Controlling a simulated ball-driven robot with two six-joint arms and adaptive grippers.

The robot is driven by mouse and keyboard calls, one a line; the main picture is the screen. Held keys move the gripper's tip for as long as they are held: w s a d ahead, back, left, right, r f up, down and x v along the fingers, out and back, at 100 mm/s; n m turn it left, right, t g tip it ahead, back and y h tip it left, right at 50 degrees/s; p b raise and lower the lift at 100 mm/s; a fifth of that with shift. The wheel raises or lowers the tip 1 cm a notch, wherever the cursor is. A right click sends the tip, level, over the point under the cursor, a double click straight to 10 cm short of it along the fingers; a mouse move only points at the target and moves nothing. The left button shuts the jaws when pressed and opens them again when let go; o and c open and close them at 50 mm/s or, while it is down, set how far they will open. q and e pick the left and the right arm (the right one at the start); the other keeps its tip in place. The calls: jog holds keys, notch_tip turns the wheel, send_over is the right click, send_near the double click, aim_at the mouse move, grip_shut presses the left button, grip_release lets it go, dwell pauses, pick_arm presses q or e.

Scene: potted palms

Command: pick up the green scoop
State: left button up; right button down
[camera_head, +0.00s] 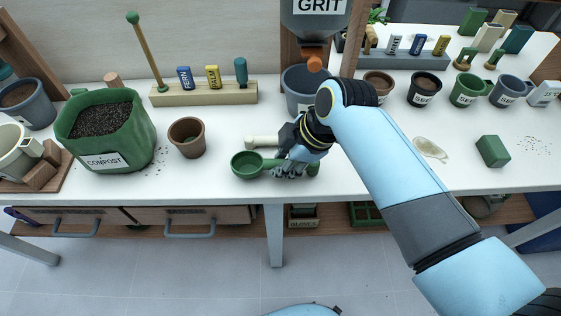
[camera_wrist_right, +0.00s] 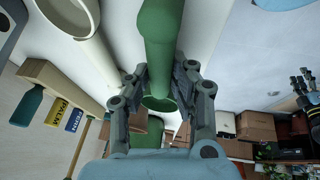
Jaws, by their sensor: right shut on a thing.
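The green scoop (camera_head: 247,164) is near the front edge of the white table, its round bowl to the left and its handle running right into my right gripper (camera_head: 291,170). In the right wrist view the green handle (camera_wrist_right: 160,45) lies between the two fingers of the right gripper (camera_wrist_right: 160,85), which is shut on it. The fingers hide part of the handle in the head view. I cannot tell whether the scoop touches the table. A gripper that looks like my left one (camera_wrist_right: 305,90) shows small at the right of the wrist view; its jaws are unclear.
A cream-handled tool (camera_head: 262,142) lies just behind the scoop. A brown pot (camera_head: 187,138) and a green compost bag (camera_head: 107,131) stand to the left. A grey pot (camera_head: 300,98) stands behind under the grit hopper (camera_head: 318,27). A green block (camera_head: 493,151) lies at right.

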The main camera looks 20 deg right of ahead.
jog(key=v, duration=0.4)
jog(key=shift+w+a+r, duration=0.15)
jog(key=shift+w+a, duration=0.05)
jog(key=shift+w, duration=0.2)
jog(key=s+d+r, duration=0.4)
jog(key=d+r, duration=0.2)
jog(key=d, duration=0.3)
jog(key=shift+d+r, duration=0.25)
jog(key=shift+d, duration=0.15)
